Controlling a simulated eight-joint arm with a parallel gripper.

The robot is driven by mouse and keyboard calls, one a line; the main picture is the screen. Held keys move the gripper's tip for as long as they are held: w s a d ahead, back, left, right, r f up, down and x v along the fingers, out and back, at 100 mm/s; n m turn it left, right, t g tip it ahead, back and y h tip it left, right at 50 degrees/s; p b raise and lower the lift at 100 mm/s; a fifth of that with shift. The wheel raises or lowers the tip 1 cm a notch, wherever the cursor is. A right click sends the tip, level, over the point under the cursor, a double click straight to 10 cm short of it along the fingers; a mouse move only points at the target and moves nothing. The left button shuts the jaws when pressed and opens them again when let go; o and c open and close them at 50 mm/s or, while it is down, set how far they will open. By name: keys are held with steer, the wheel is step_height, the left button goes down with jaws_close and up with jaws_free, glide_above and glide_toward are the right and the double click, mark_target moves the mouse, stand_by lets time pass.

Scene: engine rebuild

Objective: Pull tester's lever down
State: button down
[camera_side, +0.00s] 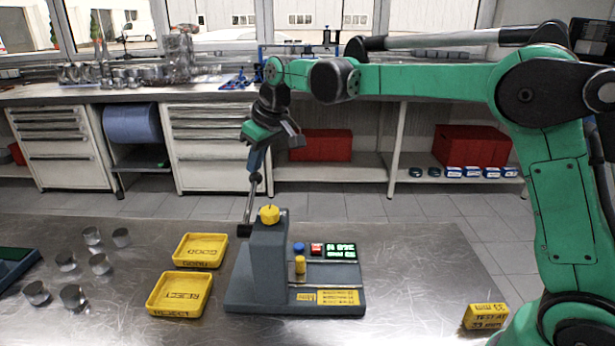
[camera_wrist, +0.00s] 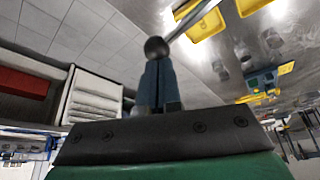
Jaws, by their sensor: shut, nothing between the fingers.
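The tester (camera_side: 262,265) is a grey block on the metal table, with a yellow knob on top, small buttons and a green display. Its lever (camera_side: 249,205) rises from a dark pivot at the block's left side, nearly upright and leaning slightly right, ending in a dark ball (camera_side: 255,178). My gripper (camera_side: 256,168) points down from above with its fingers shut and empty, tips right at the ball. In the wrist view the ball (camera_wrist: 156,47) sits just beyond the shut fingertips (camera_wrist: 157,65). I cannot tell whether they touch.
A yellow GOOD tray (camera_side: 201,250) and a yellow REJECT tray (camera_side: 180,294) lie left of the tester. Several metal cylinders (camera_side: 72,296) stand further left. A small yellow block (camera_side: 485,316) lies at the right. The table between tester and block is clear.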

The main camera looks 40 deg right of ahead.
steer(key=shift+s+r, duration=0.1)
steer(key=shift+r, duration=2.8)
steer(key=shift+s, duration=0.15)
steer(key=s+f+m+t, duration=0.1)
steer(key=s+f, duration=0.2)
steer(key=s, duration=0.3)
steer(key=s+d+f+m+t, duration=0.1)
steer(key=s+f, duration=0.2)
steer(key=s, duration=0.4)
steer(key=s+d+f+m+h, duration=0.1)
steer(key=s+f, duration=0.2)
steer(key=s, duration=0.3)
steer(key=shift+s+d+f+t, duration=0.2)
steer(key=shift+s+f+t, duration=0.05)
steer(key=shift+s+t, duration=0.15)
